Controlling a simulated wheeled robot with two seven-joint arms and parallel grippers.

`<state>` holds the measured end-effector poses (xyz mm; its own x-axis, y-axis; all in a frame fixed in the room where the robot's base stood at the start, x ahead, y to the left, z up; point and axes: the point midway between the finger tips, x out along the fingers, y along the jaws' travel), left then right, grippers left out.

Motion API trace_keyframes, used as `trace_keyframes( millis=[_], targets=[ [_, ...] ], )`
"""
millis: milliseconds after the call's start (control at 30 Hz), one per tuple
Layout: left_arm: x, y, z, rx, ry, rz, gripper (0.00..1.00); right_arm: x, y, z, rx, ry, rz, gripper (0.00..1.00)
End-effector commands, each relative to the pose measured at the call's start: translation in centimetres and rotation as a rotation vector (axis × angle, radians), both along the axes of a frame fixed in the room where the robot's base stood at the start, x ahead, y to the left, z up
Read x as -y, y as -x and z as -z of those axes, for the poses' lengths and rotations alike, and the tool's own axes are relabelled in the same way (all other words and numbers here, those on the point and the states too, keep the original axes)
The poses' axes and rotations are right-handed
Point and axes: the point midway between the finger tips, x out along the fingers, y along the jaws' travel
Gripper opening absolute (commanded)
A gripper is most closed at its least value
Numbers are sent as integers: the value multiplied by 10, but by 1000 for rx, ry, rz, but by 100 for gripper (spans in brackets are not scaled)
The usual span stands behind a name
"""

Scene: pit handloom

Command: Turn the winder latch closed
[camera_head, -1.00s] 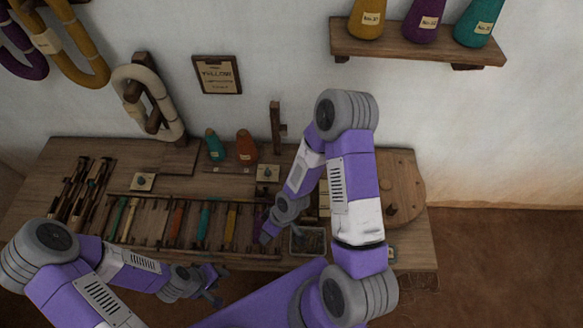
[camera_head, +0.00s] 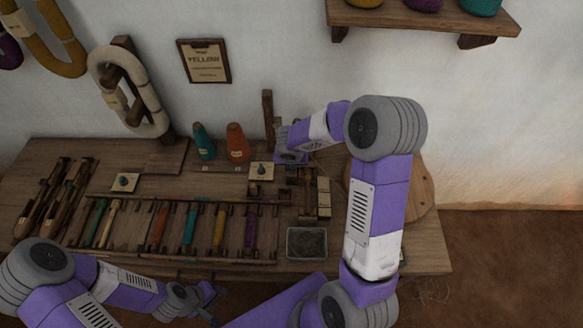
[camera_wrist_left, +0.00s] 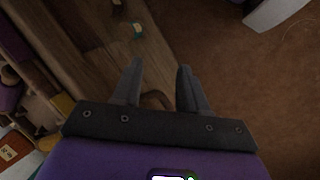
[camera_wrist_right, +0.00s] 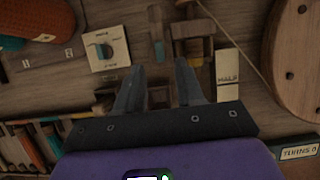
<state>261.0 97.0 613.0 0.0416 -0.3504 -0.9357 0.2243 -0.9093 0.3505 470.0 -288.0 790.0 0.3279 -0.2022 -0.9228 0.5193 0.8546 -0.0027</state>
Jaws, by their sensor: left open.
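The winder appears to be the small wooden assembly (camera_head: 303,190) at the back right of the table, beside a round wooden disc (camera_head: 421,190). In the right wrist view it shows as wooden blocks with a yellowish core (camera_wrist_right: 194,46). I cannot pick out its latch for certain. My right gripper (camera_wrist_right: 160,66) is open and empty above these blocks; a small wooden piece (camera_wrist_right: 157,96) shows between its fingers. In the head view its fingertips are not clear. My left gripper (camera_head: 212,303) is open and empty in front of the table's front edge.
A metal tray (camera_head: 306,243) sits in front of the winder. A card with a knob (camera_head: 262,171), an orange cone (camera_head: 237,143) and an upright post (camera_head: 268,118) stand close by. A rack of colored bobbins (camera_head: 190,228) fills the table's middle.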

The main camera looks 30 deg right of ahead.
Motion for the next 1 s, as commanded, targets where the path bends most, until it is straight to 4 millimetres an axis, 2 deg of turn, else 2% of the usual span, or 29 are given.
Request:
trace_keyframes(
  millis=[33, 100, 300, 667, 900, 1000],
  targets=[
    [0, 0, 8, 0, 0, 0, 43, 2, -3, 13, -3, 1, 1, 37],
    [0, 0, 13, 0, 0, 0, 43, 5, -6, 24, -3, -1, 3, 37],
    [0, 0, 22, 0, 0, 0, 43, 9, -14, 44, -2, -3, 4, 37],
    [0, 0, 22, 0, 0, 0, 43, 10, -16, 47, 0, -3, 4, 37],
    [0, 0, 22, 0, 0, 0, 43, 10, -16, 47, 0, -3, 4, 0],
    [0, 0, 22, 0, 0, 0, 43, 10, -16, 47, -1, -4, 4, 0]
  ],
)
